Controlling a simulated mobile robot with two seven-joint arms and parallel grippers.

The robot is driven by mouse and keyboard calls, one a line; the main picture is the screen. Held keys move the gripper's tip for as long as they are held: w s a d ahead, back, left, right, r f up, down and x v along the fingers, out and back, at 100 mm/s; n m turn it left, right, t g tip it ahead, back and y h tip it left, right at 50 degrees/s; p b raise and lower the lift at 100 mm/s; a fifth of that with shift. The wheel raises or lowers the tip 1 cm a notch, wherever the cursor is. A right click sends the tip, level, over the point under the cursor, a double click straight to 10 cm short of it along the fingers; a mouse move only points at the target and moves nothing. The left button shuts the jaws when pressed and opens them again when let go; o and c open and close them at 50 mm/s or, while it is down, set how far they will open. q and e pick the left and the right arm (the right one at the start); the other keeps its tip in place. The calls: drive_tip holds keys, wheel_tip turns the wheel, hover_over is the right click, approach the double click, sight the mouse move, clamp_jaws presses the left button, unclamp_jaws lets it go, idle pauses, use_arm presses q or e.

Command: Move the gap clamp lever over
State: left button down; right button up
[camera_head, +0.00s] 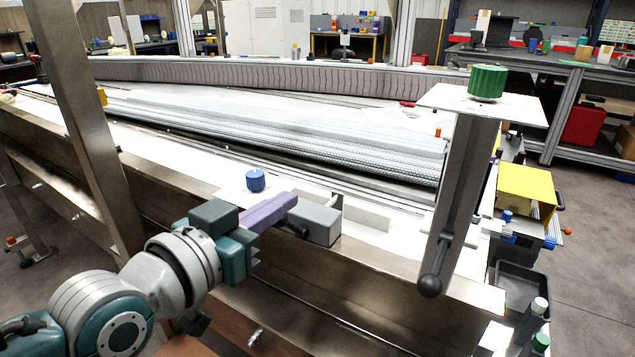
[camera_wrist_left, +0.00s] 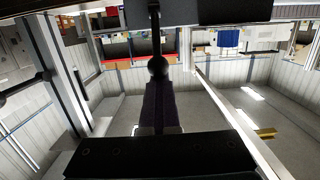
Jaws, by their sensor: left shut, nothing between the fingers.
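A grey block (camera_head: 315,222) sits on the near rail of the conveyor frame, with a short dark lever (camera_head: 297,231) at its left side, mostly hidden by my fingers. In the left wrist view, a black ball knob on a thin dark rod (camera_wrist_left: 156,32) shows just past my fingertips. My left gripper (camera_head: 290,203) is shut and empty, its purple fingers at the block's left end. I cannot tell whether they touch the lever. The shut fingers also show in the left wrist view (camera_wrist_left: 160,88). A second lever with a black ball knob (camera_head: 430,286) hangs on the metal post at right.
A blue knob (camera_head: 255,180) stands on the rail just behind my fingers. The post (camera_head: 462,180) carries a white plate with a green knob (camera_head: 488,81). A yellow box (camera_head: 527,188) and a black bin (camera_head: 522,285) are at right. A tall steel upright (camera_head: 80,110) stands at left.

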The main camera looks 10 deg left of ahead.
use_arm(q)
drive_tip(key=shift+f, duration=0.15)
drive_tip(key=shift+w+d+r, duration=0.3)
drive_tip(key=shift+w+r, duration=0.3)
drive_tip(key=shift+w, duration=0.2)
drive_tip(key=c, duration=1.6)
unclamp_jaws()
drive_tip(key=c, duration=1.1)
unclamp_jaws()
